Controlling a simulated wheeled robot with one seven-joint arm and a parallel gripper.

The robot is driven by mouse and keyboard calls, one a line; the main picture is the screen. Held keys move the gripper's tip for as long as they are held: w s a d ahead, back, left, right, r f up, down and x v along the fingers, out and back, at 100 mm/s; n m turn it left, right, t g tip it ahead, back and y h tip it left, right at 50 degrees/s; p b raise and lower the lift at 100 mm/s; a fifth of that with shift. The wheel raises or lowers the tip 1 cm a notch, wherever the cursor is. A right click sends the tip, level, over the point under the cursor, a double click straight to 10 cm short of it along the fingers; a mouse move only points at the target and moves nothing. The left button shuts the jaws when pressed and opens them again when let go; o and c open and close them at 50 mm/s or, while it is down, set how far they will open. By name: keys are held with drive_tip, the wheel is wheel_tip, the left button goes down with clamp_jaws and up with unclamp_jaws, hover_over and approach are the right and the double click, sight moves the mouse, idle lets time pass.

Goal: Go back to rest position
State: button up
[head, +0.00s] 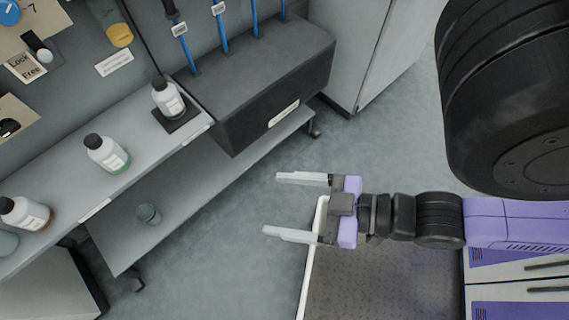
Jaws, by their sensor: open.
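My gripper (285,207) is in the head view, right of centre, with its two pale fingers pointing left and spread apart. It is open and nothing is between the fingers. It hangs over the edge of my own base, with open floor below and in front of it. It touches no object. My purple and black arm stretches in from the right.
A grey shelf unit (60,185) at left carries several white bottles with black caps, one of them a bottle (167,97) on a dark pad. A dark grey box (275,115) adjoins it. The floor (215,250) between is clear.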

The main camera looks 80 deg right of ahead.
drive_tip(key=shift+r, duration=0.1)
wheel_tip(320, 180, up, 12)
drive_tip(key=p, duration=1.2)
